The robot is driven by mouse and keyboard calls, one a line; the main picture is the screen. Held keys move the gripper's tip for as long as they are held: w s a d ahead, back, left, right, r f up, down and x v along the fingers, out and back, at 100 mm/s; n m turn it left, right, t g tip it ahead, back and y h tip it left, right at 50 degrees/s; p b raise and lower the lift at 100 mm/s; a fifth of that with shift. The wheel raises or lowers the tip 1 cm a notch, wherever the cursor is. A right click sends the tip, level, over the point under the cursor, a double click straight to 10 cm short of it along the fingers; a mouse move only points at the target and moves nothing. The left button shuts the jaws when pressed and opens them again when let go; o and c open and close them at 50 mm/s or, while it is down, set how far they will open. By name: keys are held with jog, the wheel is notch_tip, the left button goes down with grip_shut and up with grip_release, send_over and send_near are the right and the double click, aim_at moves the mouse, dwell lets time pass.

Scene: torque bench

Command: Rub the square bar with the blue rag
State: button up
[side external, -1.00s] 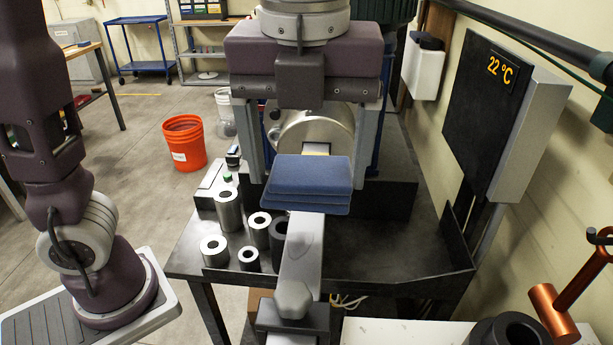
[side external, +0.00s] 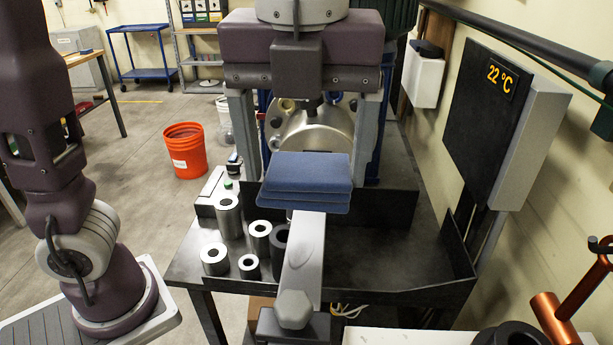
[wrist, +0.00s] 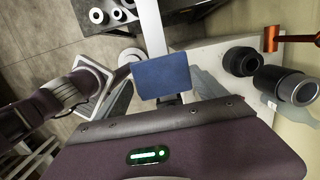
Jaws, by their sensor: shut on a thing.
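The blue rag (side external: 305,172) is a folded, layered pad between the two grey fingers of my gripper (side external: 305,172). My gripper is shut on it. The rag lies over the pale metal square bar (side external: 303,255), hiding the stretch beneath it; I cannot tell whether they touch. The bar runs from the round metal chuck at the back towards the camera and ends in a faceted tip (side external: 294,308). A darker smear shows on its bare top. In the wrist view, the rag (wrist: 161,78) covers the bar's near part, and the bar (wrist: 151,30) reaches away past it.
Several metal sleeves (side external: 229,215) stand on the dark bench (side external: 370,255) left of the bar. The chuck (side external: 315,135) is just behind the rag. A low upright plate (side external: 455,235) edges the right side. An orange-handled tool (side external: 555,305) stands at front right.

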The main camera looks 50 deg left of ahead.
jog(key=shift+f, duration=3.35)
jog(key=shift+s+d+f, duration=0.3)
jog(key=shift+d+f, duration=0.05)
jog(key=shift+f, duration=0.25)
jog(key=shift+c, duration=0.7)
jog(key=shift+s+d+f, duration=0.1)
jog(key=shift+s+d, duration=0.95)
jog(key=shift+w+a, duration=1.4)
jog(key=shift+r, duration=4.15)
